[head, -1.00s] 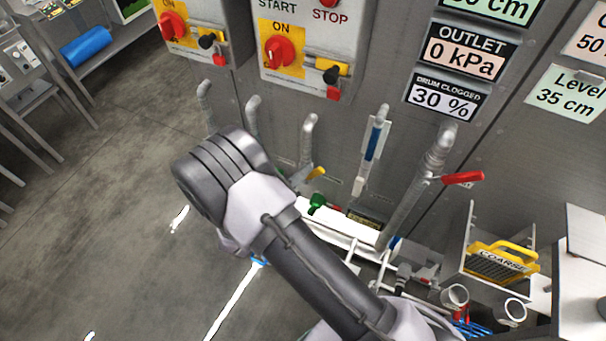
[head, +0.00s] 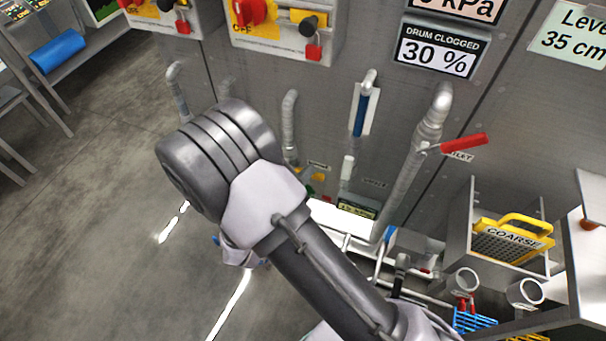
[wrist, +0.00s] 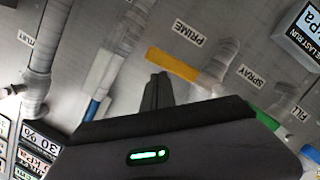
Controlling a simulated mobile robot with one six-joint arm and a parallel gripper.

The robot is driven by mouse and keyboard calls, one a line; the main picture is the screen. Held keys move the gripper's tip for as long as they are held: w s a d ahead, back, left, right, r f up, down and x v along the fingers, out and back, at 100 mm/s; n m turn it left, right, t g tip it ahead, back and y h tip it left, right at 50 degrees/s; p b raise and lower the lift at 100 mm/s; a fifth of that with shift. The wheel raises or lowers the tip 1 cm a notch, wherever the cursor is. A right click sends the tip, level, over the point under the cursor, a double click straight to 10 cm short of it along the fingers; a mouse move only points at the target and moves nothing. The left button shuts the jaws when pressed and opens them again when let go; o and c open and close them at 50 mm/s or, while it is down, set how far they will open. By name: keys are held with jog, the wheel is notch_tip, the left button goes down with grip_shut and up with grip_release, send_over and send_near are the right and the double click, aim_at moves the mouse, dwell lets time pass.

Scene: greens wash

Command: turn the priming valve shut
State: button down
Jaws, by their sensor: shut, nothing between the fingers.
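In the wrist view a yellow lever (wrist: 172,64) sticks out sideways from a grey pipe (wrist: 228,52), beside the PRIME label (wrist: 188,33). It lies roughly across the pipe. My gripper (wrist: 158,78) is shut and empty, its fingertips close below the lever's free end in the picture. I cannot tell whether they touch it. In the head view only a small part of the yellow lever (head: 318,177) shows beside my arm, which hides the gripper.
A green handle (wrist: 267,121) sits near the SPRAY label (wrist: 252,77). A blue-handled valve (head: 361,112) and a red-levered pipe (head: 465,143) stand to the right. A yellow COARSE basket (head: 512,238) is at right. Floor at left is open.

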jog(key=shift+s+d+f+b, duration=0.1)
jog(key=shift+d+f+b, duration=0.1)
jog(key=shift+f+b, duration=0.35)
